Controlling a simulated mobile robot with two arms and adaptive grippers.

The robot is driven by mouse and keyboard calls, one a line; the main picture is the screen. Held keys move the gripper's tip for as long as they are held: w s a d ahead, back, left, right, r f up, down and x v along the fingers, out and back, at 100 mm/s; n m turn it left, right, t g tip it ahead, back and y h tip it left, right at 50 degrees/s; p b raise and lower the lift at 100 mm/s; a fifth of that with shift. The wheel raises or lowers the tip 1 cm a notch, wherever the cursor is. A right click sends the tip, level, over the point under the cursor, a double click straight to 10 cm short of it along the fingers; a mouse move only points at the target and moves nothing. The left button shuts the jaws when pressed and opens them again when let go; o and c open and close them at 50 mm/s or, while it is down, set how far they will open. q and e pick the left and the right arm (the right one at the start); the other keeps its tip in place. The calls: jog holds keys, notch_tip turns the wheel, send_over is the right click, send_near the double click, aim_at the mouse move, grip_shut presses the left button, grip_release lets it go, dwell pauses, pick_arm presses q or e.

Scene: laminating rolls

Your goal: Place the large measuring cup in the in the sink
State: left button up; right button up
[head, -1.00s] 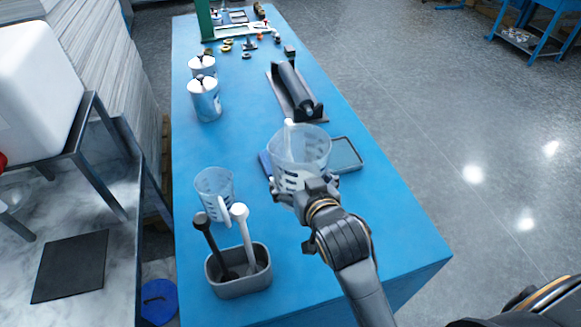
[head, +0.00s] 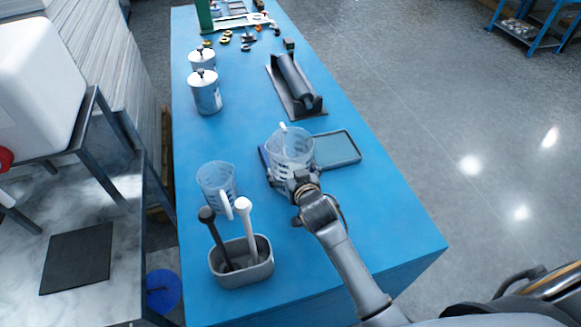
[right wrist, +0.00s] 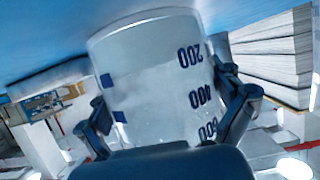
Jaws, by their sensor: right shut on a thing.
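The large clear measuring cup (head: 297,146) is upright in my right gripper (head: 284,176), over the front half of the blue table. Its white handle points away from me. In the right wrist view the cup (right wrist: 155,75) appears inverted, with blue marks 200, 400 and 600, and the fingers of my right gripper (right wrist: 168,104) are shut around its sides. Its base is close to the table top; I cannot tell whether it touches. A smaller measuring cup (head: 214,181) stands to its left. No sink is visible. My left gripper is not in view.
A grey bin with two mallet-like tools (head: 243,272) stands at the front. A flat grey tray (head: 337,149) lies right of the large cup. A black roller on a stand (head: 297,90) and two lidded canisters (head: 206,97) are farther back. The table's front right (head: 390,245) is clear.

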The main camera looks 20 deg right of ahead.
jog(key=shift+f, duration=0.1)
jog(key=o, duration=1.3)
jog(key=shift+c, duration=0.2)
